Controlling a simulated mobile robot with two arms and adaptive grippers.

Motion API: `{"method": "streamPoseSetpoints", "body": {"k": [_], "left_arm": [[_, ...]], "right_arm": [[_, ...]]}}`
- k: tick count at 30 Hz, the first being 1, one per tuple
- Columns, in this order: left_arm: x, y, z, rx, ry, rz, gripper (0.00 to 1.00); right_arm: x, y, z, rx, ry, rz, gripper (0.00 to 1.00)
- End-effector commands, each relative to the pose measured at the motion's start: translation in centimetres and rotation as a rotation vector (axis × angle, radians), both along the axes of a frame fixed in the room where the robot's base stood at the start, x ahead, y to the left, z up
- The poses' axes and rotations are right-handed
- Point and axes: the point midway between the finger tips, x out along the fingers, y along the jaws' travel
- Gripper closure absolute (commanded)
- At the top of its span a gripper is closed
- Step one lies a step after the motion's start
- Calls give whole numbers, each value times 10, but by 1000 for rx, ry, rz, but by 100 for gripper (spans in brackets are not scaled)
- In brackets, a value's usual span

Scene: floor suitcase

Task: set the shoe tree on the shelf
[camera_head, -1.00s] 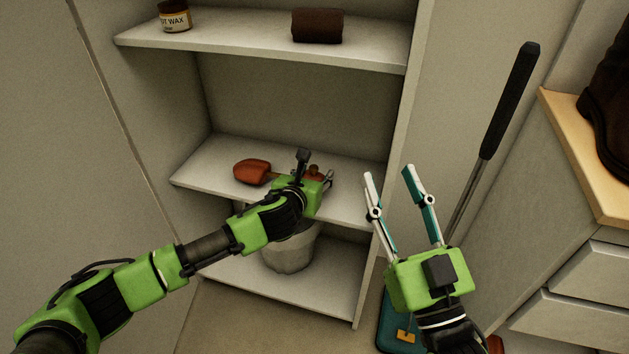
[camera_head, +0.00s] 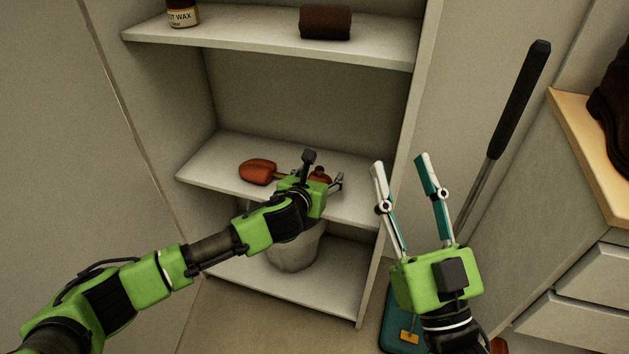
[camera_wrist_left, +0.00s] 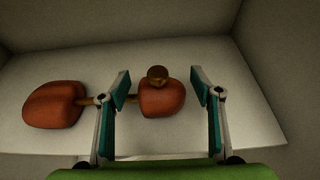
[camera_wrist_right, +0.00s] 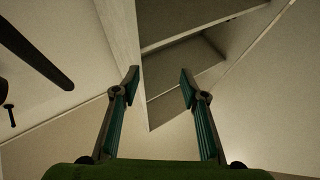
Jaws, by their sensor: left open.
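The shoe tree (camera_head: 259,171) lies on the middle shelf (camera_head: 213,160). It has two reddish-brown wooden ends joined by a thin rod, with a brass-coloured knob on one end. In the left wrist view the shoe tree (camera_wrist_left: 54,104) lies flat on the pale shelf board. My left gripper (camera_head: 333,180) is over the shelf and open. Its fingers (camera_wrist_left: 168,92) stand on either side of the knobbed end, with gaps visible. My right gripper (camera_head: 400,162) is open and empty in front of the shelf unit's right side; it also shows in the right wrist view (camera_wrist_right: 160,75).
A wax jar (camera_head: 183,14) and a brown roll (camera_head: 325,22) are on the upper shelf. A pale bucket (camera_head: 295,250) stands on the bottom shelf. A black-handled tool (camera_head: 520,98) leans at the right, beside a drawer cabinet (camera_head: 570,265) with a dark boot (camera_head: 612,115) on top.

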Motion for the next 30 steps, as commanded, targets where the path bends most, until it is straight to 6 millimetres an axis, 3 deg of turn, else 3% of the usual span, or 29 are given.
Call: {"method": "streamPoseSetpoints", "body": {"k": [5, 14, 24, 30], "left_arm": [[-13, 4, 7, 1, 1, 0, 41], [-46, 15, 22, 1, 0, 0, 41], [-84, 27, 38, 0, 1, 0, 41], [-98, 32, 43, 0, 1, 0, 41]], "right_arm": [[13, -1, -26, -40, 142, -11, 60], [25, -7, -97, -129, 475, -29, 60], [7, -22, -175, -219, 835, -50, 60], [-8, -29, -202, -250, 966, -57, 60]]}}
